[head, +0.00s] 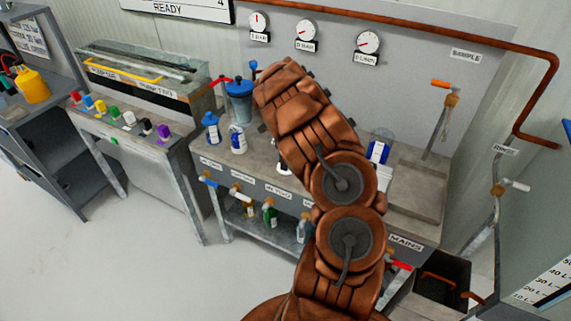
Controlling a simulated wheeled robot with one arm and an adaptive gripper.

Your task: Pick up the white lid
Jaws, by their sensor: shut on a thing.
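My copper-coloured arm rises through the middle of the view and covers part of the grey workbench (215,153). My gripper does not show clearly; the arm hides that area. A small white piece (283,169) shows at the bench's front edge, just left of the arm. I cannot tell whether it is the white lid or whether anything touches it. No other clear view of the lid shows.
A blue jar (239,102), a blue bottle (211,128) and a white-and-blue bottle (237,139) stand left of the arm. A blue-and-white container (379,150) stands right of it. Valves line the bench front. Copper pipe (420,35) crosses the back panel. Floor at left is clear.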

